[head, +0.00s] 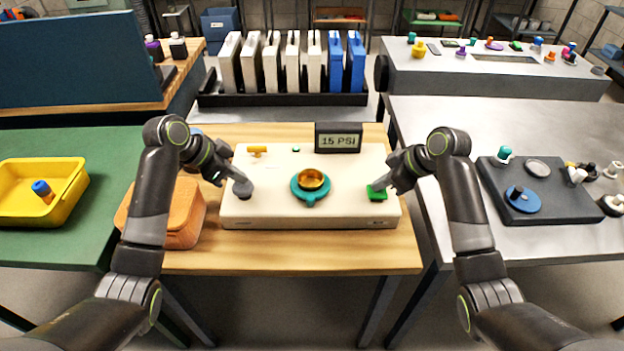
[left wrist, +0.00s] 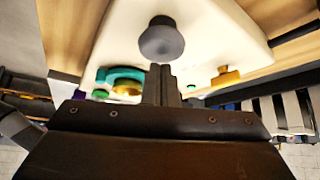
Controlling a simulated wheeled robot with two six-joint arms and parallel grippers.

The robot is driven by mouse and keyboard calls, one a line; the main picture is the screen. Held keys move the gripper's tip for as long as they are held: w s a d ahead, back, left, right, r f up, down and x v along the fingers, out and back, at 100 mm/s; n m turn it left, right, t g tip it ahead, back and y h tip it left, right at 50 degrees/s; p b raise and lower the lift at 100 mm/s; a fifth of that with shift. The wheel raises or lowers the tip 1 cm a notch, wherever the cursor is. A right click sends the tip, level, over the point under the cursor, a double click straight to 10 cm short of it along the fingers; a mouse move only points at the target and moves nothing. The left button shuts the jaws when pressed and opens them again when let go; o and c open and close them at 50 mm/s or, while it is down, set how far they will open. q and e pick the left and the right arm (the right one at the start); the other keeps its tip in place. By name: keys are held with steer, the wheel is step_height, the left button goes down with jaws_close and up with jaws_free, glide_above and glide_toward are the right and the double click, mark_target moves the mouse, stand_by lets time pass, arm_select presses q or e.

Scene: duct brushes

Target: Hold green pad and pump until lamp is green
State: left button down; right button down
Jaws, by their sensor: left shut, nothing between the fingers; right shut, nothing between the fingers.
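A cream console (head: 270,212) lies on the wooden table. The green pad (head: 378,195) is at its right end, and my right gripper (head: 379,185) is shut with its tips down on or just over it. A round dark grey plunger, seemingly the pump (head: 243,190), stands at the left end. My left gripper (head: 234,178) is shut and empty, its tips at the plunger; in the left wrist view the plunger (left wrist: 161,42) is just beyond the fingertips, contact unclear. A small green lamp (head: 296,149) sits near the back edge. The display (head: 338,141) reads 15 PSI.
A brass cup in a teal ring (head: 310,181) stands mid-console, between my grippers. A yellow handle (head: 257,150) is at the back left. An orange-brown case (head: 184,215) is beside the console's left end. A rack of white and blue panels (head: 280,99) stands behind.

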arm_select(q)
step_height(320, 180, up, 7)
stand_by(0.7)
arm_select(e)
step_height(320, 180, up, 7)
stand_by(0.7)
stand_by(0.4)
